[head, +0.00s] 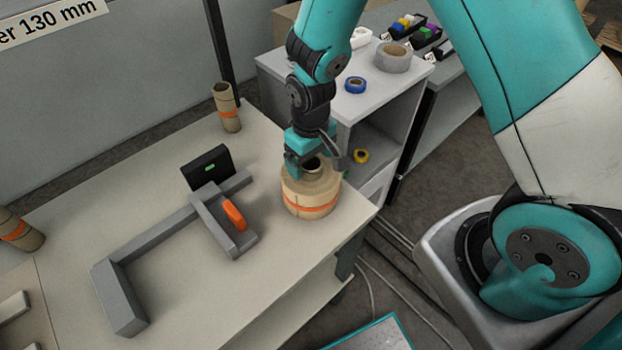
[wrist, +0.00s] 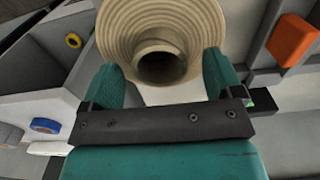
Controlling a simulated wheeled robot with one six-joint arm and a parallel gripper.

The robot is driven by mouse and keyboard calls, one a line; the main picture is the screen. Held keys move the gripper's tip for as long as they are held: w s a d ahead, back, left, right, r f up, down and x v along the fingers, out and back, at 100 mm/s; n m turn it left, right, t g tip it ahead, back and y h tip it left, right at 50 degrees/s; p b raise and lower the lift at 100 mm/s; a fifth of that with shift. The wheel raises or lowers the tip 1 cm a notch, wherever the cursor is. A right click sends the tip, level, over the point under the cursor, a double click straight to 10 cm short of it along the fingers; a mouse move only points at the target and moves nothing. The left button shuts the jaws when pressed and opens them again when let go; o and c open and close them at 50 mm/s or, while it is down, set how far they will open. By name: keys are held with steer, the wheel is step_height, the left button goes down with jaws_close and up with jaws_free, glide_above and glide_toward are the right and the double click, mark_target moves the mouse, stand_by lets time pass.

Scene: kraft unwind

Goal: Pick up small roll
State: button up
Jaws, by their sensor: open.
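A squat kraft paper roll (head: 310,199) with an orange band stands upright near the table's right edge, its hollow core facing up. My gripper (head: 314,162) points down at its top. In the wrist view the roll's ringed top and dark core (wrist: 160,30) lie just beyond and between the open teal fingers (wrist: 163,78). The fingers are apart, with nothing clamped; I cannot tell whether either touches the roll. My gripper hides part of the roll's top in the head view.
A grey angled frame (head: 160,238) with an orange handle (head: 235,215) and a black box (head: 207,166) sits left of the roll. A grey shelf unit (head: 372,96) holding tape rolls stands behind right.

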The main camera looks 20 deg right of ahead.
steer(key=shift+f, duration=0.9)
steer(key=shift+c, duration=0.3)
jaws_close()
steer(key=shift+r, duration=0.15)
